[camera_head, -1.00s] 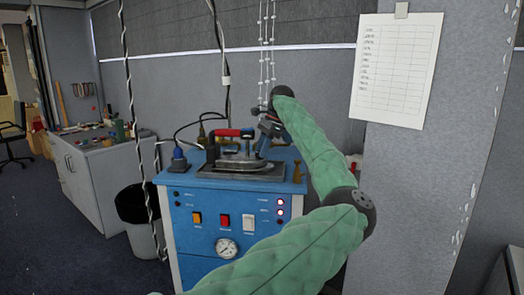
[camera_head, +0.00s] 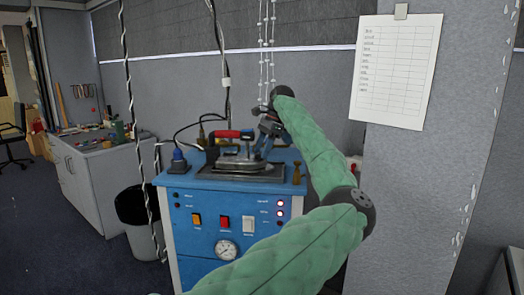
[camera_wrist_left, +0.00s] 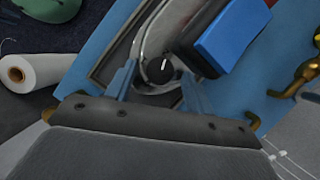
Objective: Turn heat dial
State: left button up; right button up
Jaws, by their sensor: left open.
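An iron (camera_head: 240,161) with a red and black handle rests on a dark plate on top of the blue machine (camera_head: 204,250). In the left wrist view the heat dial (camera_wrist_left: 160,70) is a small round black knob with a white mark, set on the iron's metal body. My left gripper (camera_head: 263,148) is at the iron's right end. In the left wrist view its two blue-grey fingers (camera_wrist_left: 158,90) are open, one on each side of the dial. I cannot tell whether they touch it. My right gripper is not in view.
A blue block (camera_wrist_left: 230,37) on the iron lies close beside the dial. A brass fitting (camera_head: 297,172) stands at the machine top's right edge, and a dark blue plug (camera_head: 179,160) at its left. Cables hang behind. A bin (camera_head: 138,225) stands left of the machine.

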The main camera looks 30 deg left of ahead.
pick_arm(q)
jog(key=v, duration=0.7)
jog(key=shift+r+b, duration=0.15)
jog(key=shift+b, duration=0.25)
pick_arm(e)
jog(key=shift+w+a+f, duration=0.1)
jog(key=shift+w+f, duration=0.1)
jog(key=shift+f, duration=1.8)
pick_arm(q)
jog(key=shift+w, duration=0.15)
